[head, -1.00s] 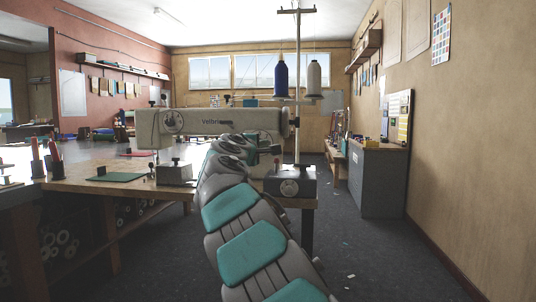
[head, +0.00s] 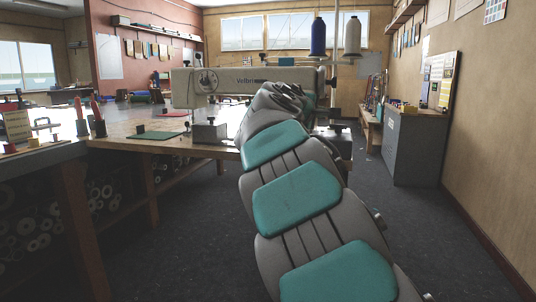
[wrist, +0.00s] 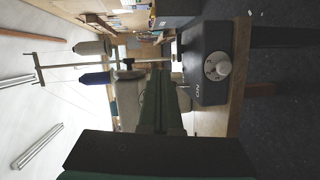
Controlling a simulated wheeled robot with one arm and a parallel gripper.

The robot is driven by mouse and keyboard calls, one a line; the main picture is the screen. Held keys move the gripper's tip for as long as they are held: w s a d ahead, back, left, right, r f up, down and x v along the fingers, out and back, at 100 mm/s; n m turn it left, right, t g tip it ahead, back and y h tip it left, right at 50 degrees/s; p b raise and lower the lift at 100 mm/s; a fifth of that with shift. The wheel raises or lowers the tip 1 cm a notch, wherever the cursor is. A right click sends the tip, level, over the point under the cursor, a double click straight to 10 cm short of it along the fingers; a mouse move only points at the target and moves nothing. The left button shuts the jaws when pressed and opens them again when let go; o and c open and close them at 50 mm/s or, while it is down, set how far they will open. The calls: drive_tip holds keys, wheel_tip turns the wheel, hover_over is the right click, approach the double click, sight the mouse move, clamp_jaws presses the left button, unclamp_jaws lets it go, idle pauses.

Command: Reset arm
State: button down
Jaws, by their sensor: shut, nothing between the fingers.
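My arm (head: 297,208), grey with teal pads, reaches forward from the lower right toward the sewing machine. Its far end lies in front of the machine's right part in the head view, where the fingers cannot be made out. In the wrist view, which is turned on its side, my gripper (wrist: 160,82) shows as dark green fingers lying together, shut and empty. Behind the fingers is the pale sewing machine (head: 245,82). A dark box with a dial (wrist: 208,64) sits just to their right in the wrist view, apparently clear of them.
The wooden worktable (head: 115,148) runs along the left, with rolls (head: 35,225) stored beneath. A blue thread cone (head: 318,37) and a white one (head: 352,36) stand above the machine. A grey cabinet (head: 414,145) stands at right. The floor between is mostly clear.

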drive_tip(key=s+d+f+m+g+y, duration=0.1)
drive_tip(key=s+d+f+m+g, duration=0.35)
drive_tip(key=s+f, duration=0.7)
drive_tip(key=s+d+f+m+g+y, duration=0.2)
drive_tip(key=s+d+f+m+g, duration=0.3)
drive_tip(key=s+f, duration=0.6)
drive_tip(key=s+a+f+g+y, duration=0.2)
drive_tip(key=s+a+f, duration=0.2)
drive_tip(key=s, duration=0.6)
drive_tip(key=s+a+f+g+y, duration=0.1)
drive_tip(key=s+a+f+y, duration=0.1)
drive_tip(key=s+f, duration=0.6)
drive_tip(key=s+a+f+g+y, duration=0.2)
drive_tip(key=s+a+f, duration=0.3)
drive_tip(key=s, duration=0.9)
wheel_tip(320, 180, down, 2)
drive_tip(key=shift+a+g, duration=0.35)
drive_tip(key=c, duration=1.6)
unclamp_jaws()
drive_tip(key=shift+w, duration=0.1)
